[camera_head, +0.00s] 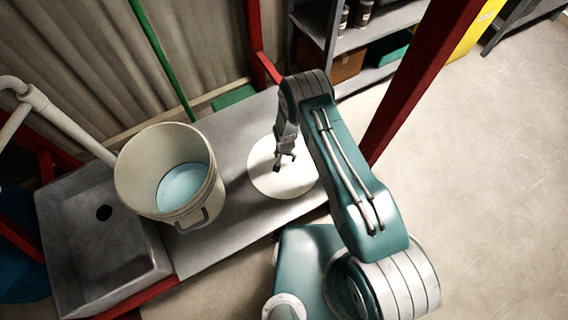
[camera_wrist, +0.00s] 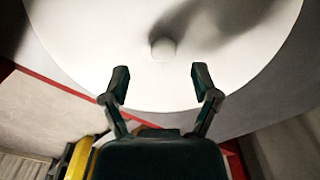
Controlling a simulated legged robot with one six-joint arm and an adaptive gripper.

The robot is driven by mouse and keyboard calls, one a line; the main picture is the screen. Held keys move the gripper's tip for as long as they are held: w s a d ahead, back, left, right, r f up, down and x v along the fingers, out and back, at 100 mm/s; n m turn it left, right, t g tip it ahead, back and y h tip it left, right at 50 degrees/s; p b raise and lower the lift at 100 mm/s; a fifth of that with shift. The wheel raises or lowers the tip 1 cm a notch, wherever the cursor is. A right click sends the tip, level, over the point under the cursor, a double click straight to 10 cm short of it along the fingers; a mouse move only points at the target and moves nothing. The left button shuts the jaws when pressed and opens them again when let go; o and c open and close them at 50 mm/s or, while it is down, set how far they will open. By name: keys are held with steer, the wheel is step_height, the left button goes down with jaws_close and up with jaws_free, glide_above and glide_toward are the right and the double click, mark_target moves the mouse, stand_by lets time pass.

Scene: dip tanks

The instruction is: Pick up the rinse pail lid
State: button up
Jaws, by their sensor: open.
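The rinse pail lid (camera_head: 297,181) is a flat white disc lying on the grey bench. In the wrist view the lid (camera_wrist: 100,45) fills most of the upper picture, with a small round knob (camera_wrist: 163,49) at its middle. My gripper (camera_head: 286,160) is over the lid in the head view and partly hides it. In the wrist view my gripper (camera_wrist: 158,75) is open, its two fingers apart, with the knob just beyond the gap between the fingertips. Nothing is between the fingers. The open pail (camera_head: 140,172) stands to the left with pale blue liquid in it.
A grey sink (camera_head: 90,250) with a drain hole is left of the pail. The bench (camera_head: 235,135) is bare between pail and lid. A red post (camera_head: 420,75) rises to the right of the lid. Shelves (camera_head: 385,22) stand behind; open floor lies right.

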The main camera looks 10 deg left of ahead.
mark_target(284, 161)
steer(key=f, duration=0.4)
steer(key=shift+a+f, duration=0.2)
jaws_close()
steer(key=shift+r, duration=0.15)
